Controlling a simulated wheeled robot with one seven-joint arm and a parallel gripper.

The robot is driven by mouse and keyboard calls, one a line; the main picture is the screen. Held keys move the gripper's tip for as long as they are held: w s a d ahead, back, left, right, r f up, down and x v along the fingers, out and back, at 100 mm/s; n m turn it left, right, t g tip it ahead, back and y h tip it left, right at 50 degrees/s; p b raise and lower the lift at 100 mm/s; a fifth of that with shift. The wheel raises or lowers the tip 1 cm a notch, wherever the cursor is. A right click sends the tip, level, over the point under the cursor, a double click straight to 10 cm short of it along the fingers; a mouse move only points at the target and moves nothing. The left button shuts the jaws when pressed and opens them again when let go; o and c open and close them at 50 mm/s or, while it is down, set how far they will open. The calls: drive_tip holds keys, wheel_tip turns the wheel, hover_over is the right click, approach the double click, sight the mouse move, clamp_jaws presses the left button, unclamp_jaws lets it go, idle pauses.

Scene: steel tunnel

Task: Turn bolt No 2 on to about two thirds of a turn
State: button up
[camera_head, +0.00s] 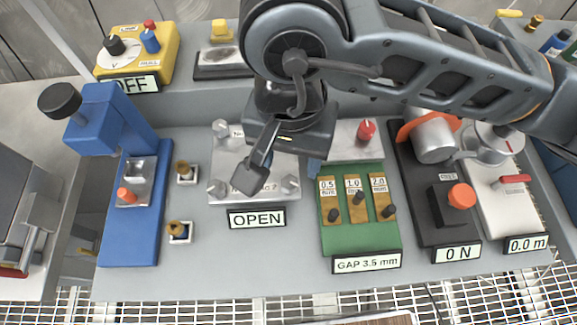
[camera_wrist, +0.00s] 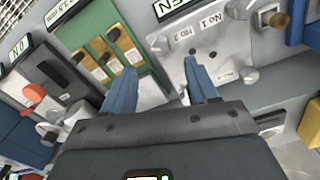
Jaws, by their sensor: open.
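Bolt No 2 (camera_head: 290,184) is a grey winged bolt at the near right corner of a light metal plate (camera_head: 240,160). In the wrist view bolt No 2 (camera_wrist: 157,42) stands beside its "No 2" mark. Bolt No 1 (camera_head: 216,187) is at the near left corner, and another bolt (camera_head: 221,128) is at the far left. My gripper (camera_head: 283,175) is open above the right part of the plate. In the wrist view its fingers (camera_wrist: 160,66) are apart and empty, with bolt No 2 beyond the gap between their tips. The plate's far right corner is largely hidden by my gripper.
An "OPEN" sign (camera_head: 257,218) lies before the plate. A green gap-gauge block (camera_head: 360,240) stands close on the right, with a red knob (camera_head: 366,130) behind it. A blue lever device (camera_head: 135,220) stands on the left. The bench front is clear.

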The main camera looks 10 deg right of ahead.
sight(290, 183)
drive_tip(key=shift+f+p, duration=0.45)
drive_tip(key=shift+f, duration=3.05)
drive_tip(key=shift+s, duration=0.1)
drive_tip(key=c, duration=1.1)
